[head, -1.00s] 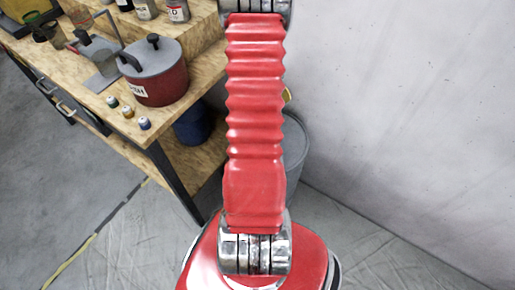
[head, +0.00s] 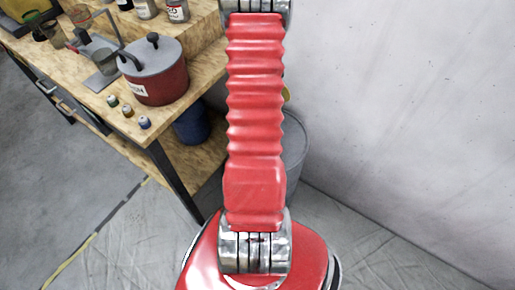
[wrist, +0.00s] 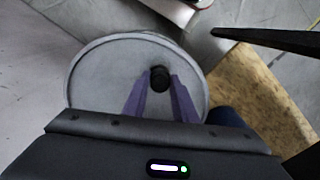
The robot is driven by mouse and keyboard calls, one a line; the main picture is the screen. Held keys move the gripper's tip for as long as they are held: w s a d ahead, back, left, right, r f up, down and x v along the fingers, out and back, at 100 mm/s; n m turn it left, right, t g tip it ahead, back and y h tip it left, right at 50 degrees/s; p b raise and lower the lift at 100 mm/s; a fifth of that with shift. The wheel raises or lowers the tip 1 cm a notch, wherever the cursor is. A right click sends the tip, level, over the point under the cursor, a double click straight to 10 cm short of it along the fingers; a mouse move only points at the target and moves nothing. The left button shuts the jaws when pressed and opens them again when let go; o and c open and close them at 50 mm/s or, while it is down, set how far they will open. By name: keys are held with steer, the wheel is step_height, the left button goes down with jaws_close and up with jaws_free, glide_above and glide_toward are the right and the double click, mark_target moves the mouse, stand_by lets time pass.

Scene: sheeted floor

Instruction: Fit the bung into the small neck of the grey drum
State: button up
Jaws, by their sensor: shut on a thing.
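The grey drum (head: 294,150) stands on the floor beside the bench, partly behind my red arm in the head view. In the wrist view, its round grey lid (wrist: 100,80) lies below my gripper (wrist: 160,86). The purple fingers are shut on a small dark bung (wrist: 160,75), which shows between their tips over the lid. The small neck cannot be made out; the bung and fingers may cover it. I cannot tell whether the bung touches the drum. My gripper is hidden behind my arm in the head view.
A wooden bench (head: 170,120) stands left of the drum, with a red pot (head: 158,82), several small bottles and jars on it. A blue bin (head: 192,125) is under it. A pale wall (head: 410,110) rises close on the right. Sheeted floor is open in front.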

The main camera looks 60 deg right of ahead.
steer(key=shift+f, duration=0.75)
steer(key=o, duration=1.1)
steer(key=shift+o, duration=0.2)
steer(key=shift+r, duration=0.2)
step_height(320, 180, up, 13)
steer(key=shift+r, duration=0.2)
stand_by(0.7)
